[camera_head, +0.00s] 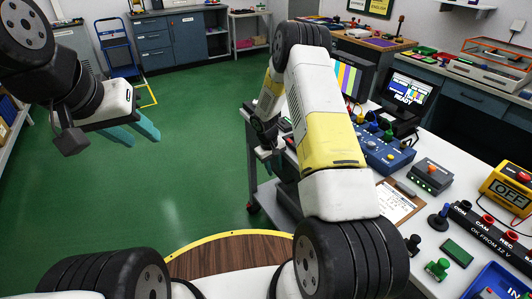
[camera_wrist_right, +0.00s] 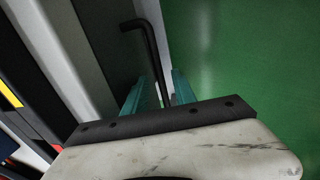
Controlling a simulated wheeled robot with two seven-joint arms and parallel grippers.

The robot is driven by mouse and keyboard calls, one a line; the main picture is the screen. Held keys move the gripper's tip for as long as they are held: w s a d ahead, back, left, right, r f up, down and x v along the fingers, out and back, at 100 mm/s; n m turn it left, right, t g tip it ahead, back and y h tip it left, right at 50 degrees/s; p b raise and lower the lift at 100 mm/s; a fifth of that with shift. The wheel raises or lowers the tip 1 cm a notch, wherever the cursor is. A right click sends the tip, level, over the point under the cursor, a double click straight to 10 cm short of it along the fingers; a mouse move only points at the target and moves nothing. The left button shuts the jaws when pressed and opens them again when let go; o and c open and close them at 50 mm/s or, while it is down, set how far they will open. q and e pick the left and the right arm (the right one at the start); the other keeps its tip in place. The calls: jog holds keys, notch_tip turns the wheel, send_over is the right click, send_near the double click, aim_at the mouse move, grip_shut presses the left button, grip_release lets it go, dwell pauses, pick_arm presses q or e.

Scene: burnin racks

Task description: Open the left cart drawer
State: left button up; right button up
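The cart (camera_head: 285,205), grey with a pale top, stands right of centre in the head view. Its drawer front is mostly hidden there behind my right arm. My right gripper (camera_head: 270,152) is at the cart's left side. In the right wrist view, a black bent bar handle (camera_wrist_right: 150,45) runs beside a dark grey panel. The teal fingers of my right gripper (camera_wrist_right: 160,93) stand on either side of its lower part, with a gap visible between them. My left gripper (camera_head: 133,131) is open and empty over the green floor, far left of the cart.
The green floor (camera_head: 190,190) left of the cart is clear.

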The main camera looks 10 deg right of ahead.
jog(key=shift+c, duration=0.2)
grip_shut()
dwell(1.2)
